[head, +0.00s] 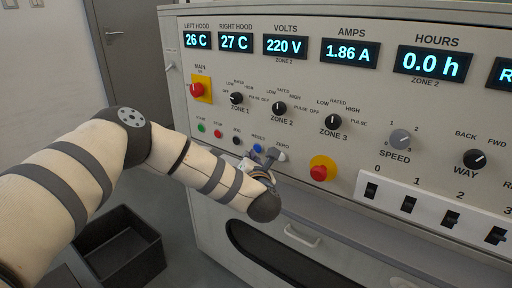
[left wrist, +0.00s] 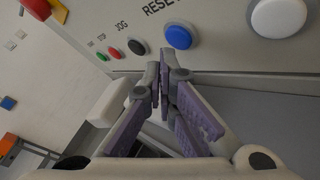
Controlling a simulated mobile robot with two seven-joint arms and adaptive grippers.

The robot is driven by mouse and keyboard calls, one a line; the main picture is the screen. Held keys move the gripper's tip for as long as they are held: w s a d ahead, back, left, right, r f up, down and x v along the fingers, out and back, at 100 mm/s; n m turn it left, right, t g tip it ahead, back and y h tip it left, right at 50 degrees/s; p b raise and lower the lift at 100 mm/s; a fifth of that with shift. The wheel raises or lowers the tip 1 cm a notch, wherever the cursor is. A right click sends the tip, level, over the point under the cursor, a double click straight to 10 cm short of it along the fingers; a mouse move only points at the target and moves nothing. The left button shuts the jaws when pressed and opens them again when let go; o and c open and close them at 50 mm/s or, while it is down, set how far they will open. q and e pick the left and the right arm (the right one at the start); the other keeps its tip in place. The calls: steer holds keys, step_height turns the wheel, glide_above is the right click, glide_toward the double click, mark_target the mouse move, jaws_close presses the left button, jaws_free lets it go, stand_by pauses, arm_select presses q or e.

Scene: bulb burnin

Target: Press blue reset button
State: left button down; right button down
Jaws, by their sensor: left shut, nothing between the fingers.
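The blue reset button (head: 257,148) is on the front panel, in a row between the black JOG button (head: 237,141) and the white ZERO button (head: 281,155). In the left wrist view the blue button (left wrist: 178,37) is just above the fingertips, under the RESET label. My left gripper (head: 264,156) is shut and empty, its tips close to the blue button. In the left wrist view the fingers (left wrist: 165,62) lie together below and slightly left of the button; I cannot tell whether they touch the panel. My right gripper is not in view.
Green START (head: 201,127) and red STOP (head: 217,133) buttons are left of JOG. A red mushroom knob on yellow (head: 322,169) is to the right. Zone knobs (head: 280,108) sit above. A dark crate (head: 122,257) stands on the floor.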

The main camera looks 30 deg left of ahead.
arm_select(q)
steer(key=shift+s, duration=0.1)
